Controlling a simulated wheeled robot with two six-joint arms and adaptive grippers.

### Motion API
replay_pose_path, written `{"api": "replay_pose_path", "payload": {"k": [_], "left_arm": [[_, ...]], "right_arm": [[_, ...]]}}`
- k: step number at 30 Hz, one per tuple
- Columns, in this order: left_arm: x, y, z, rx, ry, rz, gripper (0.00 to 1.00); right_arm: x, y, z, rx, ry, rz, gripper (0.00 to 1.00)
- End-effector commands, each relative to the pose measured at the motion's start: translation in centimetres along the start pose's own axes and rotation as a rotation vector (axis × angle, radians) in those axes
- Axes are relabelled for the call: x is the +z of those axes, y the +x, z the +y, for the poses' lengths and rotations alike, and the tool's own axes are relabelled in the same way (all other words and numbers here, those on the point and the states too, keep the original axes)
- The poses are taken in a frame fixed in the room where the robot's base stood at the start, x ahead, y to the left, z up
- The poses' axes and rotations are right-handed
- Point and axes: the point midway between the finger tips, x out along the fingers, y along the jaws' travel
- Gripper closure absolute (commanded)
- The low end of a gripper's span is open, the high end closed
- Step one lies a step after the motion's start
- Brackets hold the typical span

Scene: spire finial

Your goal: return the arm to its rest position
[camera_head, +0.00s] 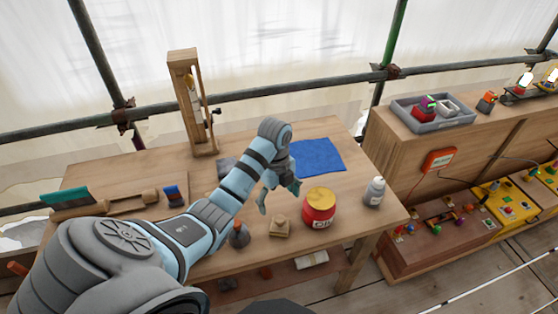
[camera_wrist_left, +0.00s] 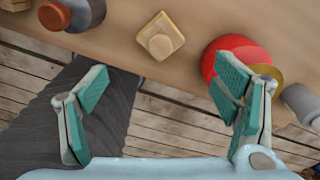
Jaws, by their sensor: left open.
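My left arm (camera_head: 235,190) comes in from the left and reaches over the wooden table. My left gripper (camera_head: 279,197) is open and empty, pointing down near the table's front part, behind the small wooden block and left of the red jar. In the left wrist view the two teal-padded fingers (camera_wrist_left: 160,85) stand wide apart with nothing between them. Beyond them are the table's edge, the wooden block (camera_wrist_left: 160,37) and the red jar (camera_wrist_left: 213,58), which the right finger partly covers. My right gripper is not in view.
On the table (camera_head: 345,205) stand the red jar with a yellow lid (camera_head: 319,205), a grey bottle (camera_head: 374,192), a wooden block (camera_head: 279,228) and a dark cone-shaped piece (camera_head: 239,236). A blue mat (camera_head: 318,158) lies behind. A tall wooden frame (camera_head: 191,105) stands at the back.

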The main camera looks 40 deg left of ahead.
Motion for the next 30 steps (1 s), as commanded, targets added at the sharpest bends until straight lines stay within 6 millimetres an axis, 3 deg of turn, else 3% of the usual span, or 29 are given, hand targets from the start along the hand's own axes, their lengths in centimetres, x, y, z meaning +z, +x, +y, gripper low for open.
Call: {"api": "replay_pose_path", "payload": {"k": [1, 4, 20, 23, 27, 30], "left_arm": [[0.0, -1.0, 0.0, -0.002, 0.0, 0.0, 0.19], [0.0, -1.5, 0.0, 0.001, -0.001, 0.001, 0.19], [-0.2, -0.9, 0.2, -0.002, -0.021, -0.005, 0.19], [-1.5, 1.6, 1.8, -0.02, -0.161, -0.036, 0.19], [-4.6, 5.6, 6.0, -0.104, -0.515, -0.075, 0.19], [-6.9, 7.0, 9.3, -0.178, -0.781, -0.068, 0.19]], "right_arm": [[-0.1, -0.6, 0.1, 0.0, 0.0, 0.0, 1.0], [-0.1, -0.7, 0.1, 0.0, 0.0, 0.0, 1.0], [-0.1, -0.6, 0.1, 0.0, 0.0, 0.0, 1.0], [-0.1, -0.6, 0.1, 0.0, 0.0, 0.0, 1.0], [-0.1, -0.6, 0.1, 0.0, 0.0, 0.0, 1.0], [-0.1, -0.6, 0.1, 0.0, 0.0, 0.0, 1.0]]}}
